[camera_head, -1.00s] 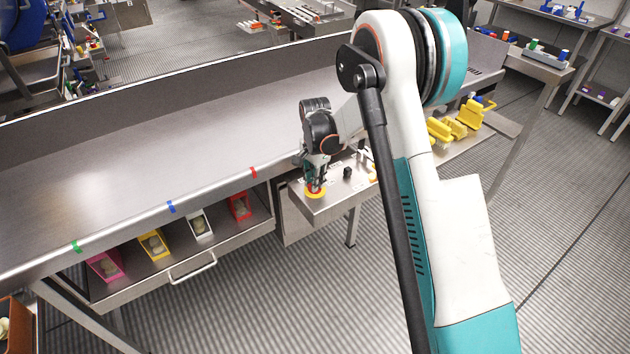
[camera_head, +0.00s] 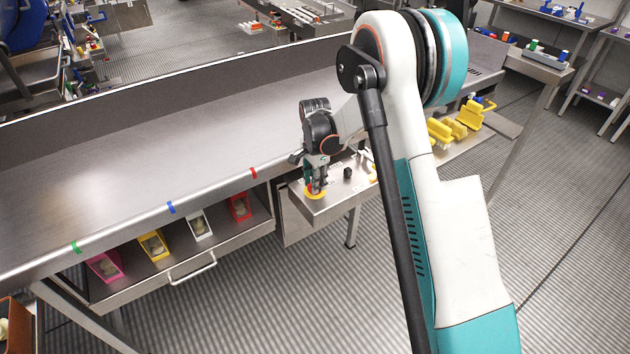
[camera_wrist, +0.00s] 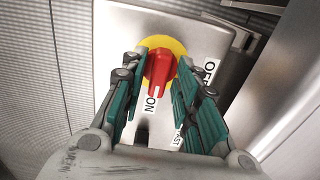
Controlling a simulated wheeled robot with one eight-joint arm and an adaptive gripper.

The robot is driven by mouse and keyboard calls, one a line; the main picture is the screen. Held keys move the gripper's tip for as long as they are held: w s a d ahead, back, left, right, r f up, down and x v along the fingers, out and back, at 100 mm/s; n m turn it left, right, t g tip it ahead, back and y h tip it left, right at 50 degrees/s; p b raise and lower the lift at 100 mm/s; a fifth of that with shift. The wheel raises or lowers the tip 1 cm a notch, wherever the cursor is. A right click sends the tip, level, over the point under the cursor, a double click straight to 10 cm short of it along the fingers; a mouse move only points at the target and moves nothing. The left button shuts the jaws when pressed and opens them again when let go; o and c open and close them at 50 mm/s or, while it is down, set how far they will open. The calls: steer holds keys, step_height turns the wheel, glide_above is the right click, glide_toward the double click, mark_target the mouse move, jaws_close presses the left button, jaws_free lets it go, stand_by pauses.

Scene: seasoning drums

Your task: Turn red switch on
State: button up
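The red switch (camera_wrist: 161,70) is a rotary knob on a round yellow plate (camera_wrist: 164,46). Its handle lies lengthwise in the wrist view, with its near end by the "ON" label (camera_wrist: 151,98); the "OFF" label (camera_wrist: 209,72) is to the right. My gripper (camera_wrist: 162,66) has one finger on each side of the knob, with a gap showing on the left; contact on the right is unclear. In the head view my gripper (camera_head: 315,187) points down over the yellow plate (camera_head: 314,195) and mostly hides the knob.
The switch sits on a metal box (camera_head: 325,207) at the end of the long metal table (camera_head: 120,180). A small black knob (camera_head: 347,173) stands close to the right of my gripper. Yellow parts (camera_head: 455,128) lie farther right. A metal wall borders the switch panel.

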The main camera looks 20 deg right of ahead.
stand_by(0.3)
step_height(320, 180, up, 12)
stand_by(0.5)
stand_by(0.3)
steer(key=s+r+n+t, duration=0.3)
steer(key=s+r+n, duration=0.3)
steer(key=s+r, duration=0.85)
steer(key=s+f+n+t, duration=0.1)
steer(key=s+n+t, duration=0.3)
steer(key=s, duration=1.5)
steer(key=n, duration=0.4)
steer(key=shift+s+n, duration=0.2)
steer(key=shift+n, duration=0.1)
